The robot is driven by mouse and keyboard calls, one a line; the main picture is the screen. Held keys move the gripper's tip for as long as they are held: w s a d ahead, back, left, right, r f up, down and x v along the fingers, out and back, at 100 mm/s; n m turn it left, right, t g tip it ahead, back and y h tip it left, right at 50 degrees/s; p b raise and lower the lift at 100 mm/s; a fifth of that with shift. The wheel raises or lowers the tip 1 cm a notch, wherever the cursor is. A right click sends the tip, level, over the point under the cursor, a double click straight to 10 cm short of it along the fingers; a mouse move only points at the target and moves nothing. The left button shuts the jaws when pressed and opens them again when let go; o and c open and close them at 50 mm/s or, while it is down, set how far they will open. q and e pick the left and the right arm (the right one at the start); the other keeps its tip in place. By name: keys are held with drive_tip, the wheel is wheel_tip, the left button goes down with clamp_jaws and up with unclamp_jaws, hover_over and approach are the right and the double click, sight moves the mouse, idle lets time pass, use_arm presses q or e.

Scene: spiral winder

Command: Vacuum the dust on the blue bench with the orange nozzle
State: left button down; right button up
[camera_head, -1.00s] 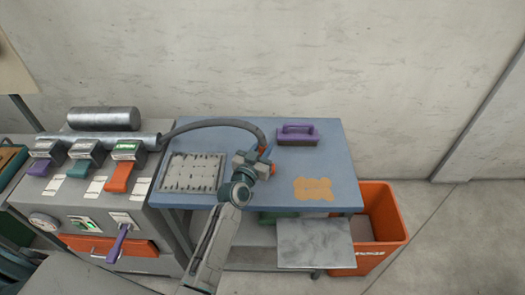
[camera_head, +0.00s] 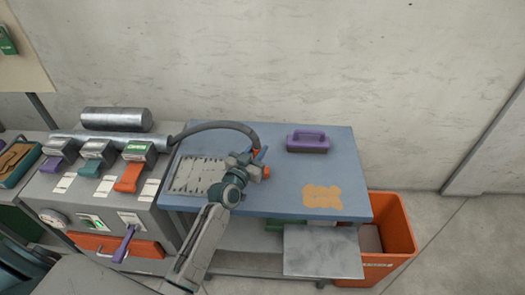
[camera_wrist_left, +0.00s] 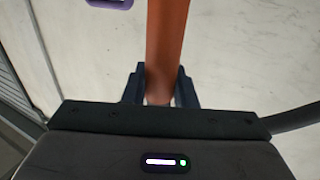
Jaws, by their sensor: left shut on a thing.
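The blue bench (camera_head: 285,178) stands against the wall in the head view. A tan, ragged dust patch (camera_head: 322,196) lies near its front right corner. My left gripper (camera_head: 260,160) is over the middle of the bench, left of the patch and apart from it. It is shut on the orange nozzle (camera_head: 265,173), mostly hidden by the gripper in the head view. In the left wrist view the nozzle (camera_wrist_left: 166,45) runs up between the dark fingers (camera_wrist_left: 160,95). A grey hose (camera_head: 215,126) arcs from the machine to the gripper. My right gripper is not in view.
A purple-handled brush (camera_head: 307,142) stands at the bench's back right. A grey slotted plate (camera_head: 197,176) lies at the left. The machine (camera_head: 105,205) with coloured levers adjoins on the left. An orange bin (camera_head: 393,225) stands right of the bench.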

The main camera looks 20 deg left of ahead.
use_arm(q)
drive_tip(key=shift+s+a, duration=0.25)
drive_tip(key=shift+a, duration=0.55)
drive_tip(key=shift+s+a, duration=0.2)
drive_tip(key=shift+a, duration=0.55)
drive_tip(key=shift+a+r, duration=0.1)
drive_tip(key=shift+r, duration=0.1)
drive_tip(key=shift+r+p, duration=2)
drive_tip(key=shift+r, duration=0.3)
drive_tip(key=shift+f, duration=0.1)
